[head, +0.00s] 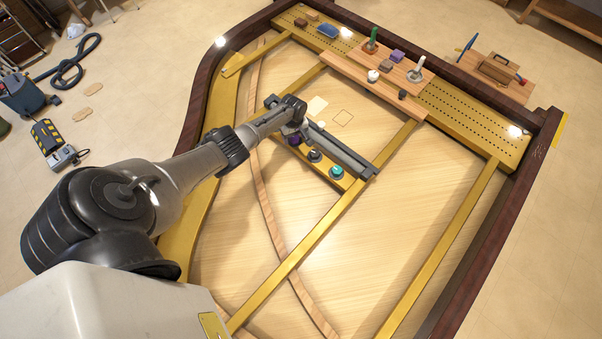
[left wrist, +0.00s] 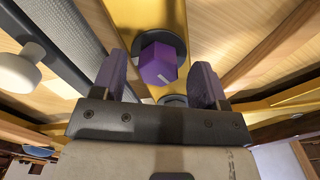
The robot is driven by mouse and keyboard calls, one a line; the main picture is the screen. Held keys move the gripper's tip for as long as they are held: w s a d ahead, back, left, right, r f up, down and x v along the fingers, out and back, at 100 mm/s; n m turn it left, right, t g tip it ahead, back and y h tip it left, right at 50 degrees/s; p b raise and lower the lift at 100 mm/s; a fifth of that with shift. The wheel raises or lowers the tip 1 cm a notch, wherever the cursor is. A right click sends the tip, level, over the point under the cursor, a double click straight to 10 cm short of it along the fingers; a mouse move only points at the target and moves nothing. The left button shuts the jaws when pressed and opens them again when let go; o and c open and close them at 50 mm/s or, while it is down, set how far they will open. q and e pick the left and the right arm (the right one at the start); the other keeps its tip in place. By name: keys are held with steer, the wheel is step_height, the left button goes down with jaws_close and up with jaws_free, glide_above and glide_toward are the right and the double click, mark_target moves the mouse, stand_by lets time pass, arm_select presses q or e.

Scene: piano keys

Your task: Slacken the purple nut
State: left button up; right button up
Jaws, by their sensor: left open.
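The purple nut (left wrist: 158,64) has flat sides and a pale mark on one face. It sits on a dark round base fixed to a gold bar (left wrist: 150,12). In the head view the purple nut (head: 294,140) is at the left end of a row, partly covered by my wrist. My left gripper (left wrist: 160,75) is open, with one finger on each side of the nut and visible gaps between. In the head view my left gripper (head: 298,128) is over that end of the bar. My right gripper is in neither view.
A dark nut (head: 314,156) and a teal nut (head: 337,171) stand on the same bar. A grey rail (head: 345,155) with a pale knob (left wrist: 18,72) runs beside it. Wooden boards (head: 385,75) with small tools lie at the back. Gold struts (head: 300,245) cross the frame.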

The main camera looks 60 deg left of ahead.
mark_target(295, 137)
arm_select(q)
steer(key=m+b, duration=0.6)
steer(key=m, duration=0.1)
steer(key=shift+f, duration=0.4)
steer(key=m+b, duration=0.6)
steer(key=b, duration=0.3)
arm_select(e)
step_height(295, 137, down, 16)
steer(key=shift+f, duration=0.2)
arm_select(q)
step_height(295, 137, up, 15)
steer(key=p, duration=0.2)
steer(key=s+d+f+m+p, duration=0.2)
steer(key=d+f+p, duration=0.1)
steer(key=d, duration=0.4)
steer(key=s+d+f+m+p, duration=0.2)
steer(key=s+d+p, duration=0.15)
steer(key=d, duration=0.45)
steer(key=s+d+r+m+t+p, duration=0.1)
steer(key=s+d+r+p, duration=0.3)
steer(key=s+d+p, duration=0.4)
steer(key=shift+s+d+m+t+h+p, duration=0.5)
steer(key=shift+s+d, duration=0.5)
steer(key=shift+d, duration=2)
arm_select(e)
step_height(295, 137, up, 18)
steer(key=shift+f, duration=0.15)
arm_select(q)
steer(key=shift+m, duration=0.3)
